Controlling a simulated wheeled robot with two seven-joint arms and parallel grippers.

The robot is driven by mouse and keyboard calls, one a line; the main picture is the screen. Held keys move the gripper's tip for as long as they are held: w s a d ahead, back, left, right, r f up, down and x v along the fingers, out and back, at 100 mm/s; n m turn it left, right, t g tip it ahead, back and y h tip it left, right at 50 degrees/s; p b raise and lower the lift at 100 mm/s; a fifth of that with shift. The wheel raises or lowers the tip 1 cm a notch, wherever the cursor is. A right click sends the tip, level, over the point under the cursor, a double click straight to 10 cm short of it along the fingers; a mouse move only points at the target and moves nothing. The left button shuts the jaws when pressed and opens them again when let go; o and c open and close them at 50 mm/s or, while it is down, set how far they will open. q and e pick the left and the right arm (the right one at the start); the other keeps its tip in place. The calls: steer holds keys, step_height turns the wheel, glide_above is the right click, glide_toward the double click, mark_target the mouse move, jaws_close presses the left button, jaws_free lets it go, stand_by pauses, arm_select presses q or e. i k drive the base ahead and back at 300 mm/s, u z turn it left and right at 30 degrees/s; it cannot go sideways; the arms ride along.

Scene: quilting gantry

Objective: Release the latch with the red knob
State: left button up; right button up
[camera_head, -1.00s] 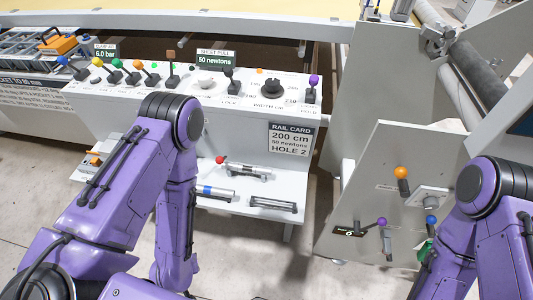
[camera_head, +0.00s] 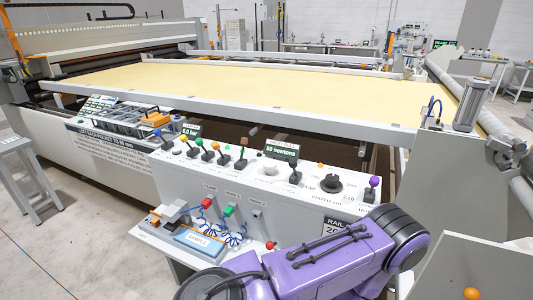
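A small red knob (camera_head: 271,245) shows low on the front of the white console (camera_head: 300,215), just above my purple arm. My arm hides what lies below and to the right of it, so I cannot see the latch body or its position. A second red piece (camera_head: 207,203) sits higher on the console's lower front, beside a green one (camera_head: 229,210). One purple arm of mine crosses the lower middle of the view. Neither gripper shows in this view.
Coloured levers, including a purple knob (camera_head: 374,182), and a black dial (camera_head: 331,183) line the console top. A blue-topped sample block (camera_head: 201,240) sits on the lower shelf. A grey panel with an orange knob (camera_head: 471,294) stands at lower right. Open floor lies at left.

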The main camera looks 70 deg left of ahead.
mark_target(270, 245)
steer(key=k, duration=0.85)
steer(key=u, duration=1.55)
steer(key=i, duration=0.2)
